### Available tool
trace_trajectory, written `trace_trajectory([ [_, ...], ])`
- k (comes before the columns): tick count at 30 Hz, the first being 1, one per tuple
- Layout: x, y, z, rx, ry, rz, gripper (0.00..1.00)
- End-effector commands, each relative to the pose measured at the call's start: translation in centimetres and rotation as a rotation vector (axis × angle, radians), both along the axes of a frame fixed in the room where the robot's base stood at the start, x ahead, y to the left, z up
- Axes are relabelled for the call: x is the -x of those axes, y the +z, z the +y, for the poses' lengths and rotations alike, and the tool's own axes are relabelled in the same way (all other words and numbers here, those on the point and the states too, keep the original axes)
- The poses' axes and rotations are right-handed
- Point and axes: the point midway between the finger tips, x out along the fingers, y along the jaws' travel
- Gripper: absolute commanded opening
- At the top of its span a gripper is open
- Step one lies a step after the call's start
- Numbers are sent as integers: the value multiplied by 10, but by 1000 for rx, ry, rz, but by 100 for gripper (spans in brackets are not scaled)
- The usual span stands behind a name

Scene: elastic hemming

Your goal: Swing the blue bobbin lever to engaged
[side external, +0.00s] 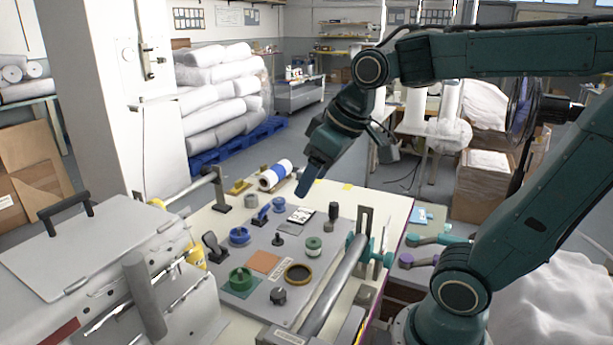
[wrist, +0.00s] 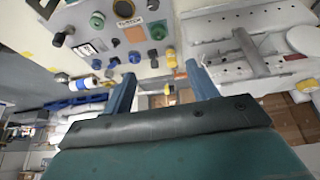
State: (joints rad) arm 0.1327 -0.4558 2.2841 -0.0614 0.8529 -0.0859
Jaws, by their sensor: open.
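The blue bobbin lever (side external: 262,215) appears as a small upright blue piece near the back left of the grey panel (side external: 255,253), between two round blue parts. Its exact setting is too small to read. My gripper (side external: 303,188) is open and empty, in the air above and beyond the panel's back edge, apart from the lever. In the wrist view my gripper (wrist: 161,70) shows two blue fingers spread wide with nothing between them. Several small blue parts show past the left finger there, and I cannot tell which is the lever.
The panel also carries a green spool (side external: 241,280), a dark ring (side external: 297,274), a green knob (side external: 313,246) and a white card (side external: 300,215). A metal roller bar (side external: 340,280) runs along its right side. A blue-and-white roll (side external: 275,175) lies behind. A grey machine (side external: 100,260) stands left.

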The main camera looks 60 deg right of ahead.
Motion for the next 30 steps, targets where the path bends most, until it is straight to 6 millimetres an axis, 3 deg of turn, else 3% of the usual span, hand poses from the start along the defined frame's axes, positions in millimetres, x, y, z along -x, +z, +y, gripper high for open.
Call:
trace_trajectory([
  [8,-66,1,-33,7,-3,25,58],
  [16,-125,-13,-76,9,-2,42,58],
  [23,-170,-37,-120,5,0,55,58],
  [30,-208,-73,-173,-2,-2,64,58],
])
